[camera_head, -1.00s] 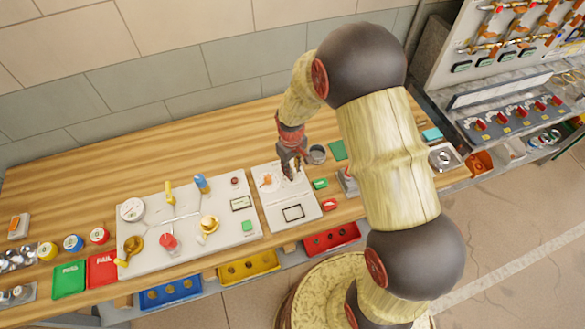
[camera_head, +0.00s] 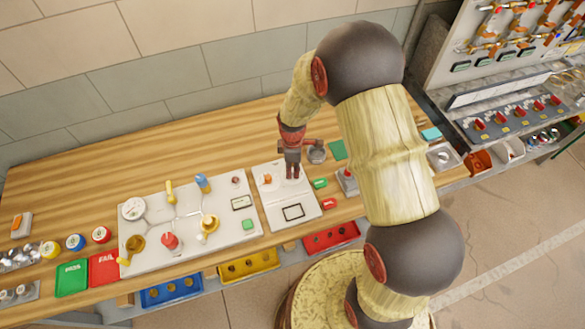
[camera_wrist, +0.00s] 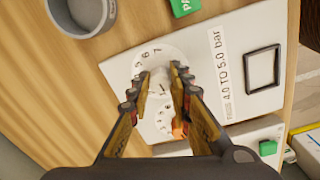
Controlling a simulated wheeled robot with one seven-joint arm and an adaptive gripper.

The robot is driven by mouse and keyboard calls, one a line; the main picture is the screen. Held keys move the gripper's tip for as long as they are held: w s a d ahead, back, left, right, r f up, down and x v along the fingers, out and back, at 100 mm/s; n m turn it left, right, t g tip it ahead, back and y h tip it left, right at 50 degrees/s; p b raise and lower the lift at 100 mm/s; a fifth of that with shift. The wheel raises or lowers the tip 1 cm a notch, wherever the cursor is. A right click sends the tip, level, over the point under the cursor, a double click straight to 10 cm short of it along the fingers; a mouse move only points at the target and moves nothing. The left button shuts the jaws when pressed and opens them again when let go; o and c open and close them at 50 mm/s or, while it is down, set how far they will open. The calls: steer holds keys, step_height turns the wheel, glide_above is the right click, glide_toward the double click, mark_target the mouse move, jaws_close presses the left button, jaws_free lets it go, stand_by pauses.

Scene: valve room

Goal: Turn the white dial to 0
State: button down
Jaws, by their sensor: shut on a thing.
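The white dial (camera_wrist: 157,84) sits on a pale panel (camera_wrist: 205,50) and has numbers printed around it; digits such as 5, 6 and 7 are readable in the wrist view, others are hidden. My gripper (camera_wrist: 160,76) is over the dial with its fingers on either side of the knob, shut on it. In the head view my gripper (camera_head: 292,176) points down at the panel (camera_head: 274,210), and its fingers hide the dial there. An orange pointer-like part (camera_wrist: 179,128) lies beside the dial, partly behind a finger.
A grey cup (camera_head: 316,153) stands close behind my gripper. Green (camera_head: 320,183) and red (camera_head: 329,203) tags lie right of the panel. A larger board with valves and a gauge (camera_head: 132,208) is to the left. Open wood lies behind the panels.

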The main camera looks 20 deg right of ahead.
steer(key=shift+n, duration=0.5)
steer(key=c, duration=1.6)
jaws_free()
step_height(320, 180, up, 12)
steer(key=shift+s, duration=0.1)
